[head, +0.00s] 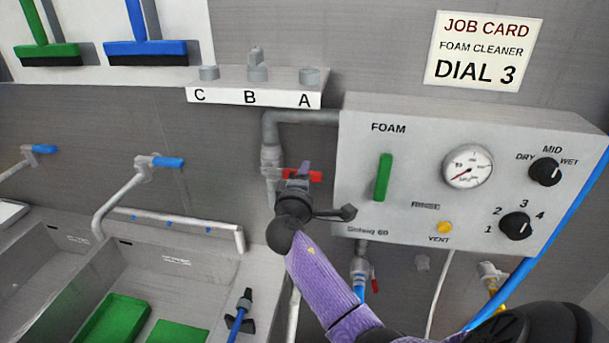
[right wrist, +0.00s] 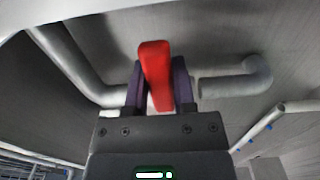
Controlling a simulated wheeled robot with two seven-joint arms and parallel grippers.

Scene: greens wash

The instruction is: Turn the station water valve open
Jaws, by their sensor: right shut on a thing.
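The station water valve has a red handle (head: 315,176) on the grey pipe (head: 270,130) left of the foam panel. In the head view the handle lies roughly level, across the upright pipe run. My right gripper (head: 303,173) is at the handle and hides its middle and part of the valve body. In the right wrist view the red handle (right wrist: 155,70) stands between the two purple fingers of the gripper (right wrist: 158,88), which is shut on it. My left gripper is not in view.
The foam panel (head: 400,215) has a green lever (head: 382,177), a gauge (head: 467,166) and two black dials. A shelf (head: 235,95) marked C, B, A is above the pipe. Sinks with green boards (head: 113,318) lie lower left. A second red-handled valve (head: 375,285) hangs below the panel.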

